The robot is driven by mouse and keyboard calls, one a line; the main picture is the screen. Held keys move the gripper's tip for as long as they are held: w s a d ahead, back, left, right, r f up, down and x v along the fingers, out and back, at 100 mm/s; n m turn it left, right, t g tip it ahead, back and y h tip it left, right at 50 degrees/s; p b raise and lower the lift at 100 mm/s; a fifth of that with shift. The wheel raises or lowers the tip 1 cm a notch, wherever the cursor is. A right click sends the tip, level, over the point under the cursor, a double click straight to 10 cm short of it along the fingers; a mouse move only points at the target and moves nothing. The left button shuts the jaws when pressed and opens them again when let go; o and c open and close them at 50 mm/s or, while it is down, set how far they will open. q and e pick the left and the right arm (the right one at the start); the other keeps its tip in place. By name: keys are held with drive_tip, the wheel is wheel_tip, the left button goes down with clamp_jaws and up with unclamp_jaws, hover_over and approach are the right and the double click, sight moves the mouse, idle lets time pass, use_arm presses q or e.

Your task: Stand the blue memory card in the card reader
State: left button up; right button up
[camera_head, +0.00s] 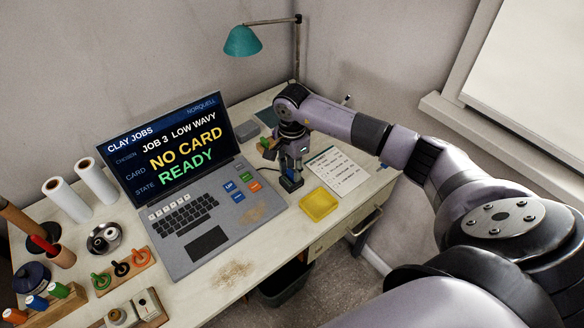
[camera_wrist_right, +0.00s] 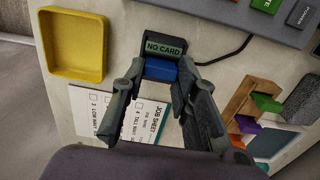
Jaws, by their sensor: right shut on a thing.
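The blue memory card (camera_wrist_right: 161,70) is between the fingertips of my right gripper (camera_wrist_right: 163,74) in the right wrist view. My right gripper (camera_head: 291,168) is shut on it and points down over the desk in the head view. The card reader (camera_wrist_right: 166,46) is a dark block with a small screen reading "NO CARD", just beyond the card. The reader (camera_head: 290,184) also shows under the gripper in the head view. I cannot tell whether the card touches the reader or its slot. My left gripper is not in view.
A wooden rack (camera_wrist_right: 237,100) with green, orange and purple cards stands beside the gripper. A yellow tray (camera_head: 319,204) and a job sheet (camera_head: 338,170) lie close by. The laptop (camera_head: 195,195) shows "NO CARD" and "READY". A cable runs from the reader.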

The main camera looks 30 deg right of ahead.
drive_tip(key=o, duration=0.8)
drive_tip(key=shift+o, duration=0.6)
drive_tip(key=shift+o, duration=1.1)
drive_tip(key=shift+r, duration=0.1)
drive_tip(key=shift+r+p, duration=2.05)
drive_tip(key=shift+r, duration=1.4)
